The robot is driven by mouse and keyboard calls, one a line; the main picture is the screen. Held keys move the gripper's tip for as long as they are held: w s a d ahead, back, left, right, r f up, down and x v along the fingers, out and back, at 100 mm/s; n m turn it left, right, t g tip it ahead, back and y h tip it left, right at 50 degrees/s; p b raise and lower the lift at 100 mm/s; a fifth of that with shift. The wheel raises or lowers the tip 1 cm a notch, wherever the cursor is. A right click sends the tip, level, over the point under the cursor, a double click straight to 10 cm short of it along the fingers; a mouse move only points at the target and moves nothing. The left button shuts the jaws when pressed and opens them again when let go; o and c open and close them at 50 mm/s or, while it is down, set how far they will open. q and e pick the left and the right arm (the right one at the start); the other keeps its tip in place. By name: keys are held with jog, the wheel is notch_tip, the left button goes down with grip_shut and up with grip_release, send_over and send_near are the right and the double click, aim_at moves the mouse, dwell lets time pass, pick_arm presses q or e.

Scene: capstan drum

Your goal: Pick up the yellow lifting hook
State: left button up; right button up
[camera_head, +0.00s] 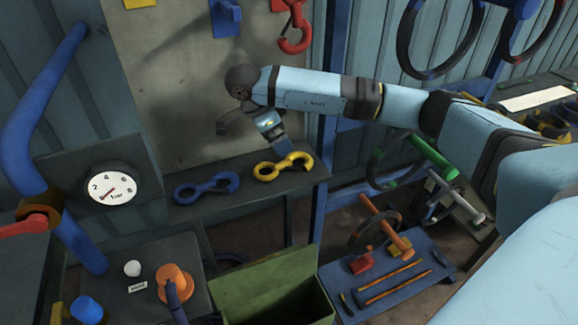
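The yellow lifting hook (282,167) lies on a dark wall shelf (240,190), near its right end. It has a ring-like loop at each end. My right arm reaches in from the right, and its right gripper (284,150) points down just above and behind the middle of the yellow hook. The fingertips are small and partly merge with the hook, so I cannot tell whether they touch it or are open or shut. My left gripper is not in view.
A similar blue hook (206,187) lies on the shelf, left of the yellow one. A red hook (295,30) hangs on the back panel. A green bin (275,290), a gauge (110,187) and a blue tool bench (400,250) stand below or beside the shelf.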

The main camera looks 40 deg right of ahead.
aim_at(290, 162)
jog(key=x, duration=0.4)
jog(key=shift+f+b, duration=0.1)
jog(key=shift+b, duration=0.2)
jog(key=shift+x, duration=2.6)
jog(key=shift+s+a, duration=0.1)
jog(key=c, duration=1.1)
